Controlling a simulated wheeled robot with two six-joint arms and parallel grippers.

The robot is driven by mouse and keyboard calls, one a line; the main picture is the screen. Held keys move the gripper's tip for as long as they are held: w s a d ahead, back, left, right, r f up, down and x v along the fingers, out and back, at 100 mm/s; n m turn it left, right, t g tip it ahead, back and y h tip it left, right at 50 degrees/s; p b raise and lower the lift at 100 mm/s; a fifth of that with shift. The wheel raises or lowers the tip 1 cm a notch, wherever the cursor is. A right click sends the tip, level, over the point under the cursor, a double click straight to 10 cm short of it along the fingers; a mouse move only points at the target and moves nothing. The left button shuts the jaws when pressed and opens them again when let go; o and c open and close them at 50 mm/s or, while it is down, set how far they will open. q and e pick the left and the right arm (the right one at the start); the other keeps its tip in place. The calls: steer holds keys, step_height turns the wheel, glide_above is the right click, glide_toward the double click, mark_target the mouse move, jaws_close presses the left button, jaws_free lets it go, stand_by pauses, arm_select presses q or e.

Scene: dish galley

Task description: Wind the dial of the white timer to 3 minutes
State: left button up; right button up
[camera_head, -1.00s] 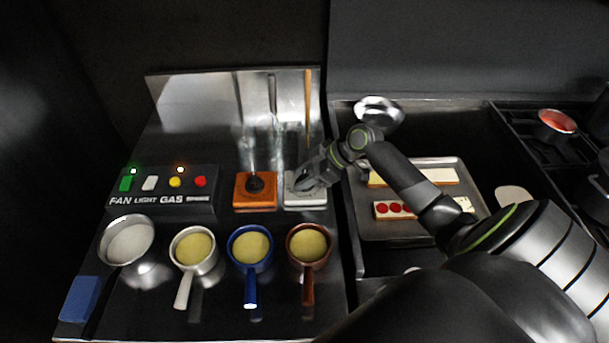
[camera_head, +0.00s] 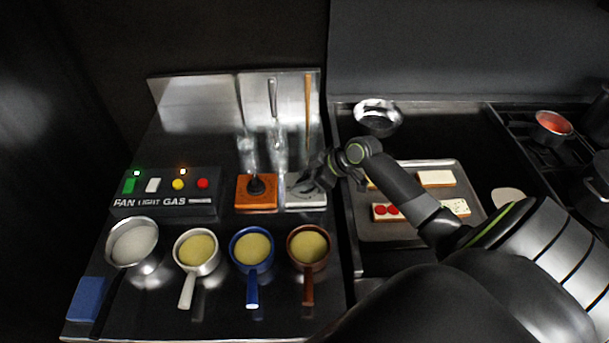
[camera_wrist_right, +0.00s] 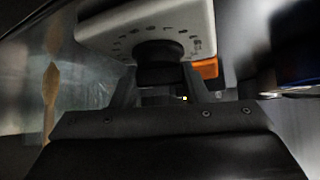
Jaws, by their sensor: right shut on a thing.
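The white timer (camera_head: 308,202) stands on the steel counter, right of an orange timer (camera_head: 256,192) with a dark knob. My right gripper (camera_head: 306,187) is at the white timer's top and hides most of its face in the head view. In the right wrist view the white timer (camera_wrist_right: 127,24) fills the top, with small marks around its black dial (camera_wrist_right: 160,52). The fingers of my right gripper (camera_wrist_right: 160,82) are shut on that dial, one on each side. The dial's exact setting is too small and blurred to read. My left gripper is not in view.
A control box (camera_head: 165,193) with coloured buttons stands left of the timers. Several pots, among them a blue pot (camera_head: 251,248) and a brown pot (camera_head: 308,247), stand in front. A tray (camera_head: 400,232) with food lies to the right, under my right arm.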

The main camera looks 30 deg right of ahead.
steer(key=shift+r+m+t+h+p, duration=0.2)
steer(key=shift+m+t+h+p, duration=0.5)
steer(key=shift+m+h+p, duration=0.95)
steer(key=shift+m+t+h+p, duration=0.3)
steer(key=shift+m+h+p, duration=0.25)
steer(key=shift+m+p, duration=1.25)
steer(key=shift+f+h+p, duration=0.1)
steer(key=shift+h+p, duration=0.2)
steer(key=shift+p, duration=0.45)
steer(key=o, duration=1)
steer(key=shift+c, duration=0.2)
steer(key=shift+s+d+r, duration=0.1)
steer(key=shift+s+r, duration=0.1)
steer(key=shift+s, duration=0.1)
steer(key=b+v, duration=0.2)
steer(key=v, duration=1.4)
steer(key=shift+s+r, duration=0.2)
steer(key=shift+r, duration=0.05)
